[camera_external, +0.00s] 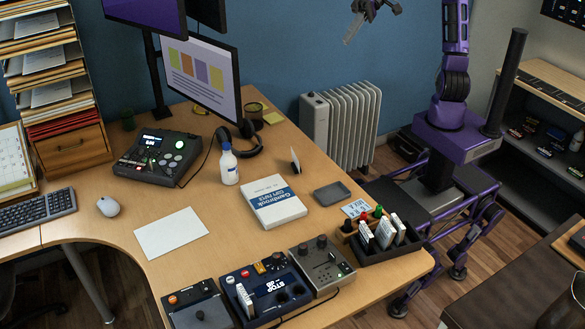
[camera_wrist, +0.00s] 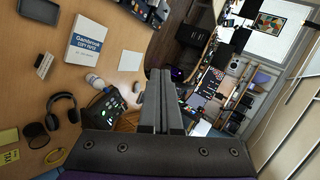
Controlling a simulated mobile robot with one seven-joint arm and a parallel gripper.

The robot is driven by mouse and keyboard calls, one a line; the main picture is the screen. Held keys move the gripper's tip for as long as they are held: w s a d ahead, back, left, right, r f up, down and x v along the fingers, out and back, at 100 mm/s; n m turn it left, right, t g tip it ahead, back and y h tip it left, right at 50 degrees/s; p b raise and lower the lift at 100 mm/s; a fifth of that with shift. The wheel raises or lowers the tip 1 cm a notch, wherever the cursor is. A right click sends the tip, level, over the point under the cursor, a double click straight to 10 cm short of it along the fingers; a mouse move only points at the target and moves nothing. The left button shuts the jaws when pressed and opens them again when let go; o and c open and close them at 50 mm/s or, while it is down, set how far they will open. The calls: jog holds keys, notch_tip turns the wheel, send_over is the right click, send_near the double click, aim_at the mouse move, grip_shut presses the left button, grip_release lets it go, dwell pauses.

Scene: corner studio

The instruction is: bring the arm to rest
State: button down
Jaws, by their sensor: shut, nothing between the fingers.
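My gripper (camera_external: 350,34) shows at the top of the external view, high in front of the blue wall, above and behind the desk. Its fingers point down and slightly left. Part of my arm above it is out of the frame. In the wrist view the two dark fingers of my gripper (camera_wrist: 161,76) lie together, shut, with nothing between them. They touch nothing that I can see. My purple arm column and wheeled base stand to the right of the desk.
Shelves (camera_external: 545,110) are at right. The air around my gripper looks clear.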

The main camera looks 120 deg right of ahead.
jog(key=s+a+f+n+g+h, duration=0.1)
jog(key=s+f+n+g, duration=0.1)
jog(key=s+f+n, duration=0.4)
jog(key=s+a+f+n+g+h, duration=0.2)
jog(key=s+f+n, duration=0.4)
jog(key=s+f, duration=0.6)
jog(key=s, duration=0.4)
jog(key=shift+s+a+f+n+g+h, duration=0.15)
jog(key=shift+s+a+n+g+h, duration=0.05)
jog(key=shift+n+g+h, duration=0.1)
